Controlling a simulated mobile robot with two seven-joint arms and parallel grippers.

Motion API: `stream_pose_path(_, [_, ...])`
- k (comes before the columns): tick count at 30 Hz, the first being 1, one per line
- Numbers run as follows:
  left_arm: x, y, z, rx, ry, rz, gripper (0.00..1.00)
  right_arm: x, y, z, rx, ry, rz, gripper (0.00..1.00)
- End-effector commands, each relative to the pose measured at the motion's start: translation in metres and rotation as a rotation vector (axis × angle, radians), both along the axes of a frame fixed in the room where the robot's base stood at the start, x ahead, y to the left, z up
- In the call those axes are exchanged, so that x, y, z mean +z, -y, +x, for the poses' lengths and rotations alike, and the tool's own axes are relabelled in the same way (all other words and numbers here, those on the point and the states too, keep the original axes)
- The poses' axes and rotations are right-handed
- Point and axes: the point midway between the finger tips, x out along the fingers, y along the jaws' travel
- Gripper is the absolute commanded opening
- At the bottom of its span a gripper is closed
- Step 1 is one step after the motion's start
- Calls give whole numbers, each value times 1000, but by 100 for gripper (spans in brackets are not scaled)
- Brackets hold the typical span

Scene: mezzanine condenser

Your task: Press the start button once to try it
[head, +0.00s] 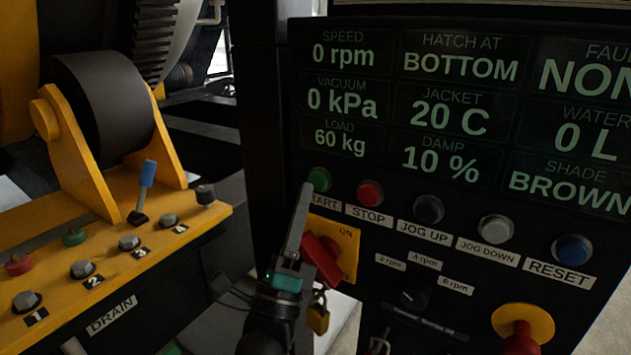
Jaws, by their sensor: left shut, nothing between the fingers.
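The green start button (319,179) is at the left end of the button row on the dark control panel (392,190). Its label reads "START", with its left edge covered by my gripper. My left gripper (305,188) points up at the panel, with its closed fingertips just left of and below the green button. I cannot tell whether the tip touches the panel or the button. The fingers hold nothing. My right gripper is not in view.
Right of start are the red stop button (370,193), jog buttons and blue reset button (572,249). A red rotary switch (323,261) on a yellow plate, with a padlock (318,317), sits close behind my gripper. A yellow console (190,225) stands left.

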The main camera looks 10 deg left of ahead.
Motion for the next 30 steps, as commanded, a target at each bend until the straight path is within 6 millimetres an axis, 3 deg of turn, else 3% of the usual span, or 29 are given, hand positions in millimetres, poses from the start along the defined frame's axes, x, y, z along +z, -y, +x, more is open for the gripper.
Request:
stream_pose_path(15, [1,-16,-43,1,-1,0,0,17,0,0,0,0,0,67])
stream_pose_path(30, [0,-16,-45,-1,0,1,0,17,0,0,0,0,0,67])
